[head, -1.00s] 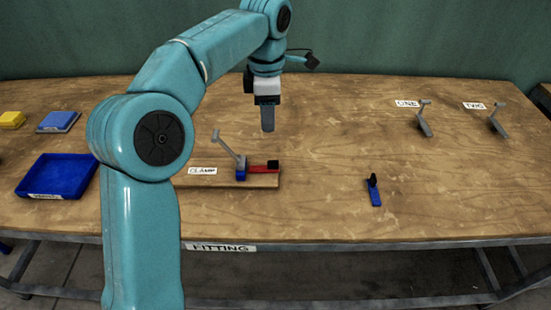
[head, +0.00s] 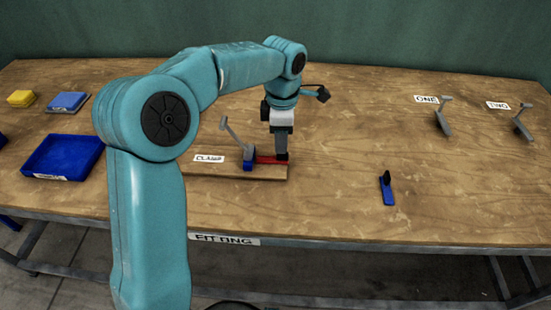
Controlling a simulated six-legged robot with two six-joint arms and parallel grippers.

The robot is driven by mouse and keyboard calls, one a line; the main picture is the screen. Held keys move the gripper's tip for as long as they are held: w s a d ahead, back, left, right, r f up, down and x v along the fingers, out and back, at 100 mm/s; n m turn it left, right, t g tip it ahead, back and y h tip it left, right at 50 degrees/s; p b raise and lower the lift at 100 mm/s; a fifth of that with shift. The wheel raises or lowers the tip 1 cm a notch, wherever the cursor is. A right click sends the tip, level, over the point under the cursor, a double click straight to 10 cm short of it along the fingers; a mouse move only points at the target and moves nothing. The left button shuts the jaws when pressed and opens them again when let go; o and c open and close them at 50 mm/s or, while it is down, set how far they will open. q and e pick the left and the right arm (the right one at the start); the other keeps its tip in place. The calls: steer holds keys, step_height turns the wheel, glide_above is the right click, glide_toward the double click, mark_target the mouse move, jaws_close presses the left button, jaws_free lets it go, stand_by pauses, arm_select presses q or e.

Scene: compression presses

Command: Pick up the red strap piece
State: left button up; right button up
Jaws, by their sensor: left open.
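The red strap piece (head: 265,160) lies along the wooden clamp board (head: 235,173), with its left end at the blue block (head: 248,166) of the clamp. The clamp's grey lever (head: 231,134) is tilted up to the left. My left gripper (head: 281,158) points down at the right end of the strap and hides the dark block there. It is open, and I cannot tell whether its fingers touch the strap. My right gripper is not in view.
A blue piece with a black upright (head: 388,190) lies to the right. Grey levers by labels ONE (head: 443,122) and TWO (head: 522,127) stand at the far right.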

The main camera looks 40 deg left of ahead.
mark_target(272, 157)
arm_select(q)
steer(key=f, duration=0.4)
steer(key=shift+w+d+f, duration=0.2)
steer(key=shift+a+f, duration=0.1)
steer(key=shift+f, duration=0.15)
jaws_close()
steer(key=shift+r, duration=0.2)
